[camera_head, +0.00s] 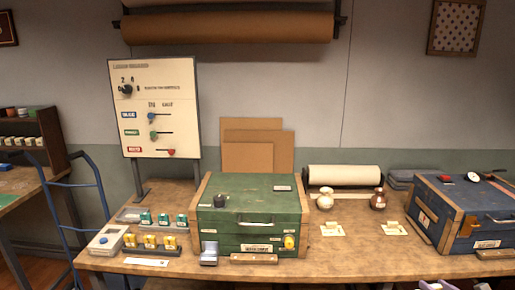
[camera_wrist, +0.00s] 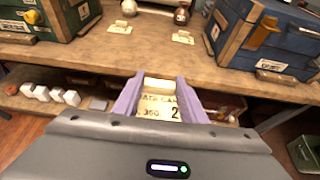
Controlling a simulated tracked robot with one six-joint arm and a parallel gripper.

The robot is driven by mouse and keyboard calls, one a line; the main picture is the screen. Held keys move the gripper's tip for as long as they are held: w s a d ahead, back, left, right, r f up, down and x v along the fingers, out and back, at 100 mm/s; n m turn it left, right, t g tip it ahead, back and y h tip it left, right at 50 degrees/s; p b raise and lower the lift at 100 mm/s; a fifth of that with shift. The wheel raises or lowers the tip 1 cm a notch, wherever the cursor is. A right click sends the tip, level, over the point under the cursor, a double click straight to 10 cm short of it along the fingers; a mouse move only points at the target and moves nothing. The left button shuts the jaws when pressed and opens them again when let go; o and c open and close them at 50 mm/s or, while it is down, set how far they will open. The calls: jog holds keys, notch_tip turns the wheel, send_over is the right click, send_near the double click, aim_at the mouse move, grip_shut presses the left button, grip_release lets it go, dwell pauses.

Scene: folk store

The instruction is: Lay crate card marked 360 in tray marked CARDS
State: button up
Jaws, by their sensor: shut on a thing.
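In the wrist view my gripper (camera_wrist: 160,84) has purple fingers shut on a cream card (camera_wrist: 160,104). The card's print is partly cut off; I can read "360" and a large "2" on it. The card is held in front of the table's front edge, apart from the tabletop. I cannot make out a tray with a readable CARDS label in either view.
A green chest (camera_head: 248,215) and a blue chest (camera_head: 468,212) stand on the table (camera_head: 350,256). Between them are a white vase (camera_head: 325,199), a brown vase (camera_head: 378,200) and two small cards. White blocks (camera_wrist: 58,96) sit on the lower shelf. The table's front middle is clear.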

jog(key=w+a+f+n+y, duration=0.2)
jog(key=a+f, duration=0.1)
jog(key=a, duration=1)
jog(key=w+a+f+n+g+y, duration=0.1)
jog(key=w+a+f+n+y, duration=0.1)
jog(key=a, duration=1.1)
jog(key=w+a+f+n+y, duration=0.3)
jog(key=a+f, duration=0.1)
jog(key=a, duration=1)
jog(key=shift+g+y, duration=0.3)
jog(key=shift+y, duration=0.1)
jog(key=shift+w, duration=0.15)
